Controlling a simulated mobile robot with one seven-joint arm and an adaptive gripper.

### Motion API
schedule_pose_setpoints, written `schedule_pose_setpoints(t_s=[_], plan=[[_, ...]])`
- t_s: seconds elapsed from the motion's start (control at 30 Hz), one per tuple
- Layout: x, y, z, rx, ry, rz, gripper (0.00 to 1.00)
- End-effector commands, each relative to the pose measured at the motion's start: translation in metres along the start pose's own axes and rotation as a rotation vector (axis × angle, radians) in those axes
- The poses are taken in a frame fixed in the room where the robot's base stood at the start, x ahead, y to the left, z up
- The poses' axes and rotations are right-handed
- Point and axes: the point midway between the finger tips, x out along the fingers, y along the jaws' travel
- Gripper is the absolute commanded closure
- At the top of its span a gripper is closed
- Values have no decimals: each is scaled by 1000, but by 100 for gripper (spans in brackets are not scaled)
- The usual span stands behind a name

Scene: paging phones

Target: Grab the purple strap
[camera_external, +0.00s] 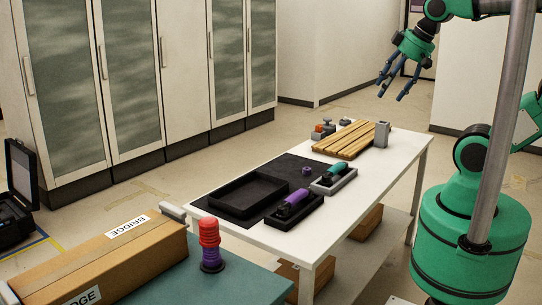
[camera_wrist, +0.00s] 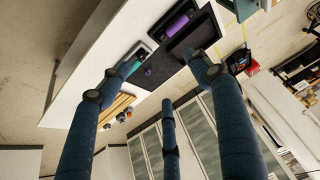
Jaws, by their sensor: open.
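A purple phone-like piece (camera_external: 297,196), perhaps the one with the strap, lies in a small black tray (camera_external: 284,222) at the near part of the white table. Purple also shows in the wrist view (camera_wrist: 177,24), near the top. A small purple roll (camera_external: 306,170) stands on the black mat (camera_external: 293,163); I cannot tell which of these is the strap. My gripper (camera_external: 393,92) is open and empty, high above and beyond the table's far right end. Its dark blue fingers spread across the wrist view (camera_wrist: 150,95).
A teal piece (camera_external: 334,171) lies in a grey tray. An empty black tray (camera_external: 249,192), a slatted wooden board (camera_external: 345,140) and a grey block (camera_external: 382,133) share the white table (camera_external: 402,150).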

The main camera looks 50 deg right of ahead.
Motion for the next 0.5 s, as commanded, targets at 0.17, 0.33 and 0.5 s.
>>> schedule_pose_setpoints(t_s=[0.17,0.33,0.5], plan=[[0,0,0,0,0,0,46],[0,0,0,0,0,0,46],[1,1,-6,-1,-5,2,46]])
